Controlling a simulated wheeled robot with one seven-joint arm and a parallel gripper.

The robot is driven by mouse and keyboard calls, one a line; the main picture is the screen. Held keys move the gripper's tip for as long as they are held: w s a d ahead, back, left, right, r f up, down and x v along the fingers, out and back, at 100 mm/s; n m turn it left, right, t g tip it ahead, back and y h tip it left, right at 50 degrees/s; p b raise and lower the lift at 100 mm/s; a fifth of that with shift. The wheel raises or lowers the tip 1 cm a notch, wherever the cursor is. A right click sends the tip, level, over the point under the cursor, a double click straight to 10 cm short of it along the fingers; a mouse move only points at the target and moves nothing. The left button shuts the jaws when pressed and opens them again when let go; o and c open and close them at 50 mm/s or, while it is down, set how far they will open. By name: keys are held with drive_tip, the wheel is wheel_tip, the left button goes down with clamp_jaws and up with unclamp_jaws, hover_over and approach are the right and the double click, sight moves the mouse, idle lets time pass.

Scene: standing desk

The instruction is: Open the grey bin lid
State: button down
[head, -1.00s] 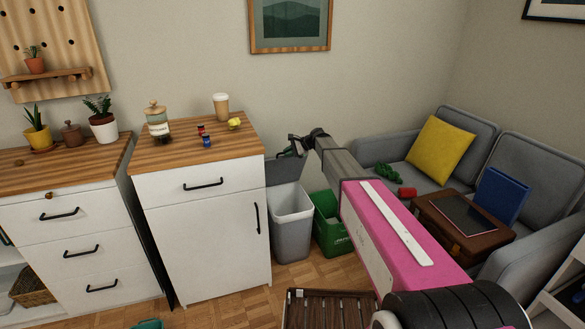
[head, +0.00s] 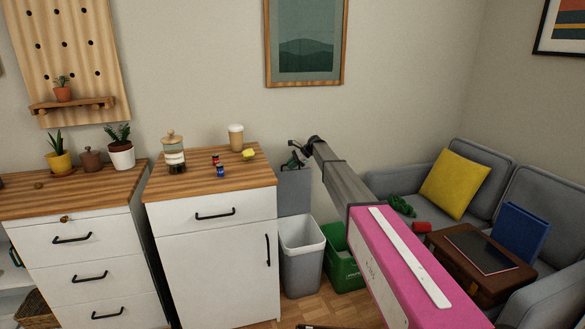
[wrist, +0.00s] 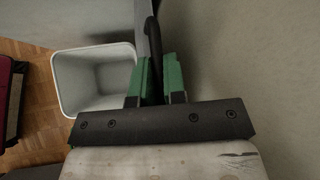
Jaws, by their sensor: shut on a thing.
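The grey bin (head: 302,262) stands on the floor to the right of the white cabinet, its mouth uncovered. Its dark grey lid (head: 294,191) stands about upright above the bin's back. My gripper (head: 297,153) is at the lid's top edge. In the wrist view, the green fingers of my gripper (wrist: 158,78) are shut on the lid's black curved handle (wrist: 153,45). The lid (wrist: 143,14) shows there nearly edge-on, and the empty-looking bin (wrist: 98,78) is to its left.
A green bin (head: 342,262) stands close on the right of the grey one. The white cabinet (head: 205,265) is close on the left. The wall (head: 390,90) is behind. A grey sofa (head: 480,165) with a brown case (head: 475,270) is at the right.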

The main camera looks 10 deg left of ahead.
drive_tip(key=shift+f, duration=0.1)
drive_tip(key=c, duration=1.2)
unclamp_jaws()
drive_tip(key=v, duration=1.1)
drive_tip(key=shift+a, duration=0.1)
